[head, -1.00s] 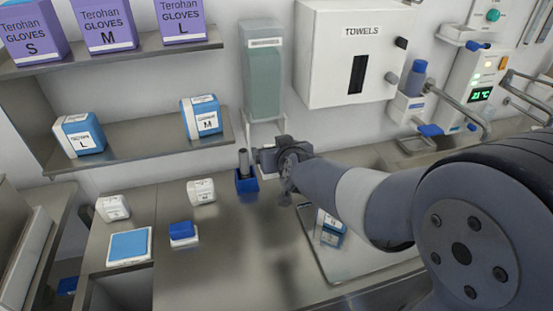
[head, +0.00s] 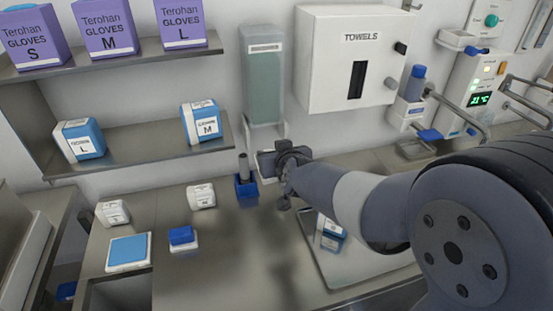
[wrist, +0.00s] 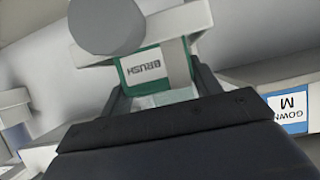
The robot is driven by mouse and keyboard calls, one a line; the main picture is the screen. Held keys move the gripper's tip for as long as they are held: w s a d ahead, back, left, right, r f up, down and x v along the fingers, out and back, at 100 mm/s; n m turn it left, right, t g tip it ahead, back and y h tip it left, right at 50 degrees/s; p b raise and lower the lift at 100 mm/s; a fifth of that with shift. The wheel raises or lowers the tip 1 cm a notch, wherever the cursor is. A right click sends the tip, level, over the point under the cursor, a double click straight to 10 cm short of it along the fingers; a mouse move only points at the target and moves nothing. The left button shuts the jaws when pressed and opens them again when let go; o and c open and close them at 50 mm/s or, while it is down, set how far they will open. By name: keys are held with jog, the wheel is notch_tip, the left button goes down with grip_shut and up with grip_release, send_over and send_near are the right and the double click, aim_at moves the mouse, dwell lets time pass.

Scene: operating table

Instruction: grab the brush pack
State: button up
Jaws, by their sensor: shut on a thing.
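The brush pack (wrist: 150,66) is white and green with an upside-down "BRUSH" label in the wrist view. My gripper (wrist: 158,92) is shut on it, with its dark fingers at either side of the pack's near end. In the head view my gripper (head: 268,163) is just below the tall green dispenser (head: 264,85) on the wall. The pack is too small and covered to make out there. A grey round shape hides part of the upper left of the pack in the wrist view.
A blue holder with a dark cylinder (head: 245,183) stands on the counter just left of my gripper. A tray (head: 350,262) with blue packs lies below my arm. The towel box (head: 352,60) is at upper right. Open counter (head: 235,240) lies in front.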

jog(key=shift+r, duration=0.1)
notch_tip(320, 180, up, 10)
jog(key=p, duration=0.8)
jog(key=shift+p, duration=0.35)
